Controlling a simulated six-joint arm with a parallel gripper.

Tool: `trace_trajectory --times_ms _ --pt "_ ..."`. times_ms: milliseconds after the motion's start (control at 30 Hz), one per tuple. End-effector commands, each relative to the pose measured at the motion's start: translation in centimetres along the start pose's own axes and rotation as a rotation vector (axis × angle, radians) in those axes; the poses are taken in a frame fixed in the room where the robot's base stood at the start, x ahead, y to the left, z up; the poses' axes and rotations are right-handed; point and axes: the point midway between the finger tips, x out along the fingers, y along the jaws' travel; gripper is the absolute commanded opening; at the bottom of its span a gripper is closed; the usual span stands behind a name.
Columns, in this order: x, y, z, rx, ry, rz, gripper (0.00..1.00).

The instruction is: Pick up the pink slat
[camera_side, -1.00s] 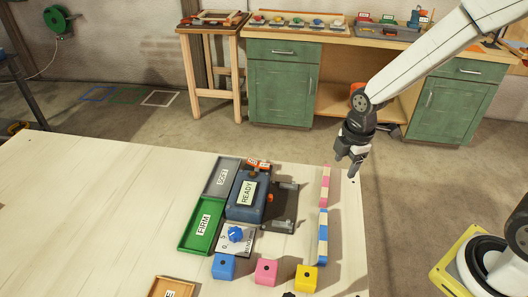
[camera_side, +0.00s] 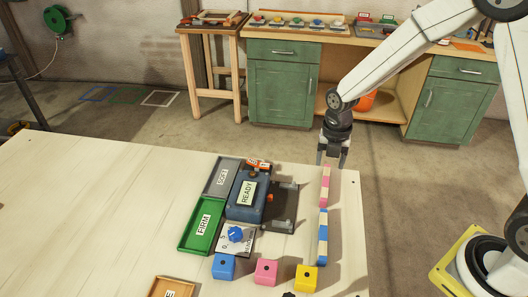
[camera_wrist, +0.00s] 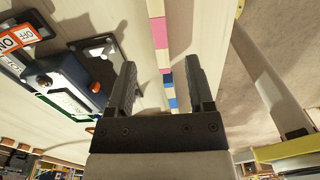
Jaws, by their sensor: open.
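The pink slat (camera_side: 325,187), banded pink and cream, stands as a narrow strip near the right side of the table. In the wrist view the pink slat (camera_wrist: 158,32) runs up and away between the two finger lines. A blue-and-cream banded slat (camera_side: 322,238) is in line with it, nearer the front; in the wrist view this blue slat (camera_wrist: 168,88) shows between the fingers. My gripper (camera_side: 331,162) points down, open and empty, around the pink slat's far end in the side view. Its fingers (camera_wrist: 160,62) are spread in the wrist view. I cannot tell its exact height above the slat.
Left of the slats is a blue device marked READY (camera_side: 247,192) with a dark bracket (camera_side: 284,208). A green FIRM tray (camera_side: 203,225) and grey SOFT tray (camera_side: 222,177) lie beyond it. Blue (camera_side: 223,267), pink (camera_side: 266,271) and yellow (camera_side: 306,278) blocks stand at the front.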

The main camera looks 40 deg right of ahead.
Motion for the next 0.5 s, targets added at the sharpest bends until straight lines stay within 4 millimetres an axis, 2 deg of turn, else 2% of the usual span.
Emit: trace_trajectory --times_ms 500 --pt "2.6 0.0 0.0 0.003 0.000 0.000 0.68"
